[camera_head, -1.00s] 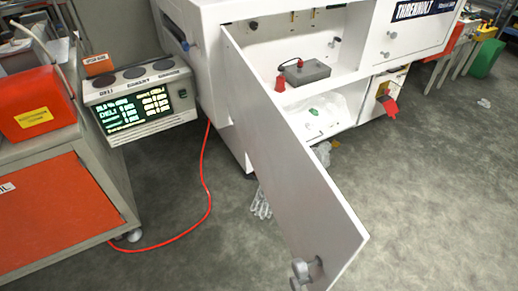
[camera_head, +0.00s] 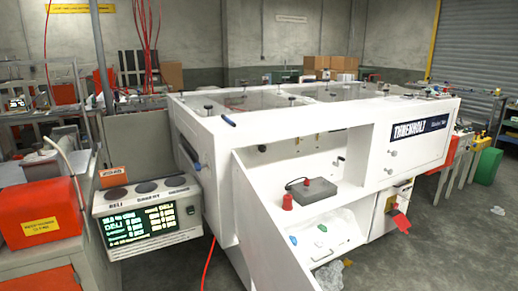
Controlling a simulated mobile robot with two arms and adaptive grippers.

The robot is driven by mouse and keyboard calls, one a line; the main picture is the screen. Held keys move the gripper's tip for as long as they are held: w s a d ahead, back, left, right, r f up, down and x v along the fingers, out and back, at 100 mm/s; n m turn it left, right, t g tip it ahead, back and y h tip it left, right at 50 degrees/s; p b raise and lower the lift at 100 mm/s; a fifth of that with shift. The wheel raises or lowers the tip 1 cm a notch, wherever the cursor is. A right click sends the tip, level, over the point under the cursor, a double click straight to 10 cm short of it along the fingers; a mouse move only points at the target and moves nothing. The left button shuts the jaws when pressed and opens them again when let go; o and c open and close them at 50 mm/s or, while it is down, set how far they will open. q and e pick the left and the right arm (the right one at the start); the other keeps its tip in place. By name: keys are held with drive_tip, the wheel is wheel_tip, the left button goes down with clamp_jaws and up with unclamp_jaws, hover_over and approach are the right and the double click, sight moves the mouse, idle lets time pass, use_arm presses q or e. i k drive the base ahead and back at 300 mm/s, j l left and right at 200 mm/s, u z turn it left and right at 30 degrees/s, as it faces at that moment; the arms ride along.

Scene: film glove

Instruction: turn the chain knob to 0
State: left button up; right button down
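A control box with a lit green-text display (camera_head: 140,228) hangs at the left end of the white machine. Three dark round knobs sit in a row on its sloped top: a left knob (camera_head: 115,194), a middle knob (camera_head: 146,187) and a right knob (camera_head: 176,181). Small labels stand below the knobs, but they are too blurred for me to tell which is the chain knob. The knob settings cannot be read either. Neither of my grippers is in view.
The white machine (camera_head: 415,160) fills the middle, its cabinet door (camera_head: 265,235) swung open toward me.

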sight(262, 148)
drive_tip(key=l+u, duration=0.15)
drive_tip(key=l, duration=1.95)
drive_tip(key=i+l+u, duration=0.25)
drive_tip(key=i+l, duration=0.7)
